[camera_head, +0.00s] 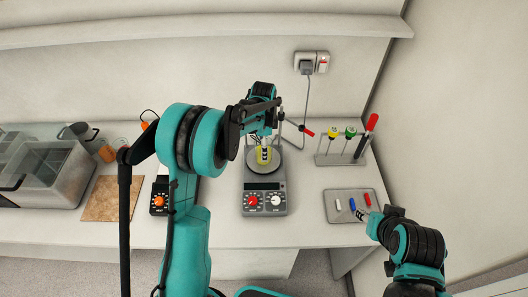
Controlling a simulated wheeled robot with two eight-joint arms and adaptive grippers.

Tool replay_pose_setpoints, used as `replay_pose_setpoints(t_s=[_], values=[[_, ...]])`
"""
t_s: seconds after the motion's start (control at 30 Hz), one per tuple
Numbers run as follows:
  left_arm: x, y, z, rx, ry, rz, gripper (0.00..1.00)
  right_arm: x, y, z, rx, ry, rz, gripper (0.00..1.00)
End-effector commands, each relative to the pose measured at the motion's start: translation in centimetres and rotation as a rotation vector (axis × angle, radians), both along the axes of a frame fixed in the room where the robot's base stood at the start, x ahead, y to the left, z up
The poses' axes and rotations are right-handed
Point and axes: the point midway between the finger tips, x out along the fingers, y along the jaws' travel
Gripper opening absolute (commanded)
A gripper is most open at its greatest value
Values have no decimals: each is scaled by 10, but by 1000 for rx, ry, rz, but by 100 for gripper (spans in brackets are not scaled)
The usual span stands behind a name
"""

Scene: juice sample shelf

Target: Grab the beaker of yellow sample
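The beaker of yellow sample (264,156) stands upright on the round plate of a hotplate stirrer (264,190), with dark markings on its front. My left gripper (264,138) is directly above and behind the beaker's rim, pointing down at it. Its fingers are small and partly hidden by the arm, so I cannot tell whether they touch the beaker or how far apart they are. My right gripper (363,215) is at the front of the grey tray, away from the beaker. Its opening is too small to make out.
The grey tray (346,193) at right holds small white, blue and red pieces. Behind it a rack (340,158) holds yellow-, green- and red-topped tools. A stand with a red-tipped rod is beside the hotplate. A brown board (101,199) and clear-walled bath (45,170) are at left.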

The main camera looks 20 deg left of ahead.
Motion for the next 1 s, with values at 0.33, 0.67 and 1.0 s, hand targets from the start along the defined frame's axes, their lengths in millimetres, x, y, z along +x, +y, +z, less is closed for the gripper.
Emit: replay_pose_setpoints(t_s=[0.33,0.67,1.0], values=[[0,0,-20,0,0,0,82,0,0,-1,0,0,0,40],[0,0,-20,0,-1,1,19,0,0,-1,0,0,0,40],[0,0,-19,0,-1,1,19,0,0,-1,0,0,0,40]])
